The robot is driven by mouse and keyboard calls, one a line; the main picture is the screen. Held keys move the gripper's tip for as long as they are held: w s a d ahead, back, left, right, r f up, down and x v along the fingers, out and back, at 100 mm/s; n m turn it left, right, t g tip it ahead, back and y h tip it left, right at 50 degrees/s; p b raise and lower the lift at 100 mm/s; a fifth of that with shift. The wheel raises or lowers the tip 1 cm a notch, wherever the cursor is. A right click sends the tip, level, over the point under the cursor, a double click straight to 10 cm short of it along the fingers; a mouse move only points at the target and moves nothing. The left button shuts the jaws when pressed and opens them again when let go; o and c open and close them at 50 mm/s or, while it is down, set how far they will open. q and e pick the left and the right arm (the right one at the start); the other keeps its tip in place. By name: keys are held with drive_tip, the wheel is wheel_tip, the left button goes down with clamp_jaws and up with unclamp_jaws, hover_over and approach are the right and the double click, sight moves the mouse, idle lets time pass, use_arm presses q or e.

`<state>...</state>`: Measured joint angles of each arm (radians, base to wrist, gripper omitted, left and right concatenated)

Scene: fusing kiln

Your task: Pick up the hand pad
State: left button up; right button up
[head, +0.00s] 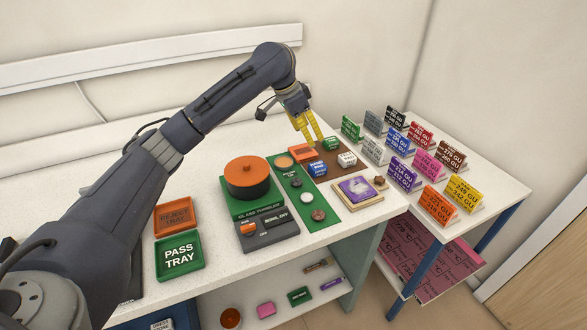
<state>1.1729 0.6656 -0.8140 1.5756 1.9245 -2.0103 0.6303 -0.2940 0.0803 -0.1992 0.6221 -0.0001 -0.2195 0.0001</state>
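Several small labelled blocks stand on or beside a brown mat (334,172) at the back right of the table: an orange block (301,153), a blue block (317,169), a green block (330,143) and a white block (347,160). Their lettering is too small to read, so I cannot tell which is the hand pad. My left gripper (314,143) reaches in from the left, its yellow fingers apart and pointing down over the back of the mat, between the orange and green blocks. Nothing shows between the fingers. My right gripper is not in view.
An orange lidded pot (247,175) stands on a green base behind a dark control box (268,232). A green strip (323,217) holds round pieces. A green pass tray (179,257) and orange tray (176,216) lie left. A side table holds several coloured signs (438,206).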

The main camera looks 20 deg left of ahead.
sight(317, 165)
use_arm(q)
drive_tip(key=x, duration=0.5)
drive_tip(key=a+x, duration=0.1)
drive_tip(key=x, duration=0.5)
drive_tip(key=a+x, duration=0.1)
drive_tip(key=x, duration=0.5)
drive_tip(key=shift+s+a+f, duration=0.1)
drive_tip(key=shift+a+f, duration=0.1)
drive_tip(key=shift+f, duration=0.3)
drive_tip(key=c, duration=1.2)
